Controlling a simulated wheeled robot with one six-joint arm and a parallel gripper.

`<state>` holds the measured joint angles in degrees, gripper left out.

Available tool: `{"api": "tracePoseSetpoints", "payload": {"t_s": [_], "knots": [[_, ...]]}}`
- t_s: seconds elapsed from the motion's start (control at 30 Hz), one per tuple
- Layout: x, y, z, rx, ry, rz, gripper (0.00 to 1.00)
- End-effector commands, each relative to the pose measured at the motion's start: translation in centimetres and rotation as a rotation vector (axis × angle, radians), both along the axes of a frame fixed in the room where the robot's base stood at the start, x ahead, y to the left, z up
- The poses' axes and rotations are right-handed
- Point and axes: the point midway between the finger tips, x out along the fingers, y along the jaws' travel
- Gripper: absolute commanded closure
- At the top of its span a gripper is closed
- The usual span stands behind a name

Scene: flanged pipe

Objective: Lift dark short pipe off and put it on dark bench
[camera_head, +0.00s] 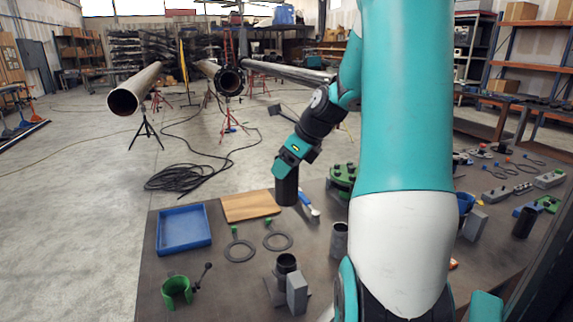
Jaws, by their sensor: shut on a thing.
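My gripper (285,173) is shut on the dark short pipe (287,191), a black upright cylinder. The jaws hold its upper end, and the fingertips are mostly hidden. The pipe's lower end is beside the right edge of a wooden board (245,207); I cannot tell whether it touches the bench or hangs just above it. The dark bench (225,290) spreads below and around, with many parts on it. Another short dark pipe piece (286,263) sits at a grey block near the front.
A blue tray (161,247) is at left. Flat rings (239,251), a green clamp (177,291), a grey cylinder (339,240), a green flange (343,177) and a brush (309,207) lie around. Bare bench shows at front left. My arm hides the middle right.

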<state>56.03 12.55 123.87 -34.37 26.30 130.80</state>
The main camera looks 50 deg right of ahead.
Motion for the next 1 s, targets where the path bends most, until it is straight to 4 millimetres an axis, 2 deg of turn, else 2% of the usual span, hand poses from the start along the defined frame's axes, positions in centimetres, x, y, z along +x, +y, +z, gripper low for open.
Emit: {"api": "tracePoseSetpoints", "payload": {"t_s": [0.1, 0.73, 1.0], "knots": [[0.0, 0.0, 1.0, -0.001, -0.001, 0.000, 0.72], [0.0, 0.0, 4.4, -0.001, -0.001, 0.000, 0.72], [0.0, 0.0, 4.7, -0.001, -0.001, 0.000, 0.72]]}}
